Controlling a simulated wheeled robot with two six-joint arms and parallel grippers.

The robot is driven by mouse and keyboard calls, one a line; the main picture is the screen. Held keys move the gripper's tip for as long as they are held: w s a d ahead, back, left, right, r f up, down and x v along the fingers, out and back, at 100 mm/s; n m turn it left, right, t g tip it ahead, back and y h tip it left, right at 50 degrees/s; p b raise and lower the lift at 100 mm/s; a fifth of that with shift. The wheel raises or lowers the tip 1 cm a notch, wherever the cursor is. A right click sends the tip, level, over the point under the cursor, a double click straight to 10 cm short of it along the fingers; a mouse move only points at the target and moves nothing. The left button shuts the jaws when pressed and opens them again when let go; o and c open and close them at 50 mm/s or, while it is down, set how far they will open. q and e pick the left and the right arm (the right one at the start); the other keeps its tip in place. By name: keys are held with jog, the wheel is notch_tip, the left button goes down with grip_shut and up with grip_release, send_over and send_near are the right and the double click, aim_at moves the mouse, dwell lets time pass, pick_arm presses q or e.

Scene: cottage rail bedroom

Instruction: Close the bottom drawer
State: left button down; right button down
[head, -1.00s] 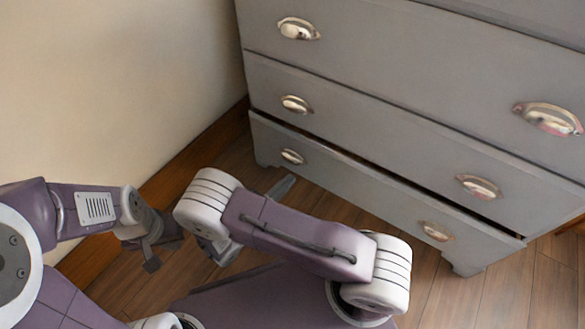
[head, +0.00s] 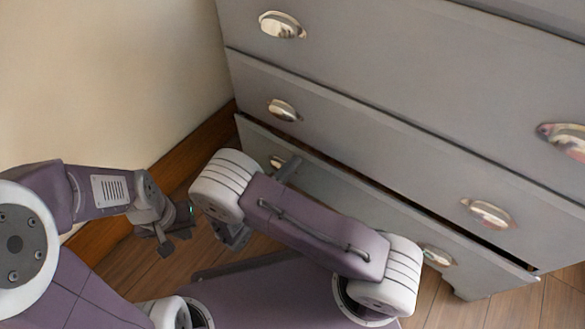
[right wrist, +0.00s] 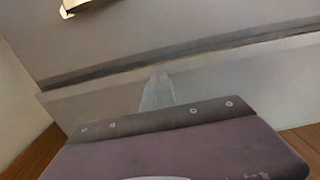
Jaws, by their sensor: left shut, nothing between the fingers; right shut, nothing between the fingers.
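The grey bottom drawer (head: 345,198) sticks out a little from the dresser, with a dark gap along its top edge. It also shows in the right wrist view (right wrist: 235,88). Its cup handles are at the left (head: 277,162) and right (head: 437,256). My right gripper (head: 289,167) is shut and empty, its tip at the drawer front just right of the left handle. In the right wrist view its fingers (right wrist: 157,92) point at the drawer front; I cannot tell if they touch. My left gripper (head: 166,243) is shut and empty, low over the floor, away from the drawer.
The upper drawers (head: 345,140) of the dresser look closed. A cream wall (head: 100,80) with a wooden baseboard (head: 185,140) stands close at the left. Wooden floor (head: 505,305) is bare in front of the dresser at the right.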

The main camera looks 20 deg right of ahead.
aim_at(300, 155)
jog(key=shift+w+d, duration=0.25)
jog(key=shift+r+p+x, duration=0.25)
jog(key=shift+p+x, duration=0.8)
jog(key=shift+x, duration=0.15)
jog(key=shift+w+d+f, duration=0.1)
